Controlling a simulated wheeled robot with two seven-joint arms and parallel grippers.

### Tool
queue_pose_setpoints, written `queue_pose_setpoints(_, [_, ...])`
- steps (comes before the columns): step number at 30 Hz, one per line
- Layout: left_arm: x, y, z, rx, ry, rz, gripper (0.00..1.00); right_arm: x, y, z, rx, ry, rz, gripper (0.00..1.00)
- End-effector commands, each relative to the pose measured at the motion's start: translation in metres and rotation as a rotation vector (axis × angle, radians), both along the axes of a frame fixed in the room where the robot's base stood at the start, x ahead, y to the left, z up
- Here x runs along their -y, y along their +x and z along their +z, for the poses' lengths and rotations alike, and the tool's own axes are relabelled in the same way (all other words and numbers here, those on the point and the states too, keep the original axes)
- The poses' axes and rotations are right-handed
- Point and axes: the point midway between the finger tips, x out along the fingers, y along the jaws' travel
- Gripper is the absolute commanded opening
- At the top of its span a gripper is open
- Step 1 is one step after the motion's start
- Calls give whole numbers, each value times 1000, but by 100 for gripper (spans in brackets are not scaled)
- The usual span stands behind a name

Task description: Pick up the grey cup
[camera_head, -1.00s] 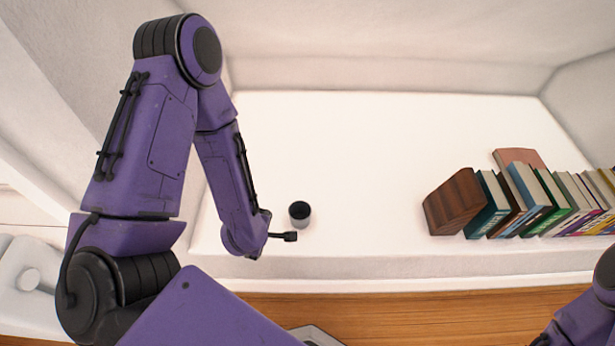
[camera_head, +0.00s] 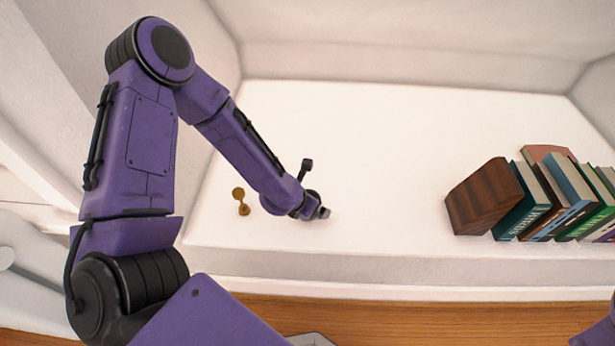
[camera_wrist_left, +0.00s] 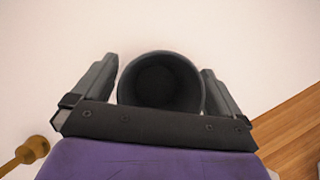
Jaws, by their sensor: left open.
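The grey cup (camera_wrist_left: 160,80) stands on the white surface with its round dark mouth facing the left wrist camera. My left gripper (camera_wrist_left: 158,66) is open, with one finger on each side of the cup. Small gaps seem to show between the fingers and the cup's wall. In the head view my left gripper (camera_head: 318,210) is low over the white surface, and it hides most or all of the cup there. My right gripper is out of view.
A brown wooden block (camera_head: 485,197) and a row of books (camera_head: 560,200) stand at the right. The white surface (camera_head: 390,150) between is clear.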

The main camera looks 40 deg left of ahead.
Motion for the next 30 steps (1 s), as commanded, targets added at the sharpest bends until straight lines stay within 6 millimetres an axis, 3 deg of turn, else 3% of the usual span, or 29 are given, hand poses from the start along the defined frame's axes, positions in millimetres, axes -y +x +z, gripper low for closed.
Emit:
queue_pose_setpoints(8, [1, 3, -4, 0, 1, -2, 97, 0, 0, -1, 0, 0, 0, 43])
queue_pose_setpoints(13, [0, 3, -4, 0, 1, -1, 43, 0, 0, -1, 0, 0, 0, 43])
queue_pose_setpoints(23, [0, 3, 0, 2, 0, 0, 43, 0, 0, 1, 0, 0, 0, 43])
queue_pose_setpoints(30, [2, 2, 36, 3, -1, 0, 43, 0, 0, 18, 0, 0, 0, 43])
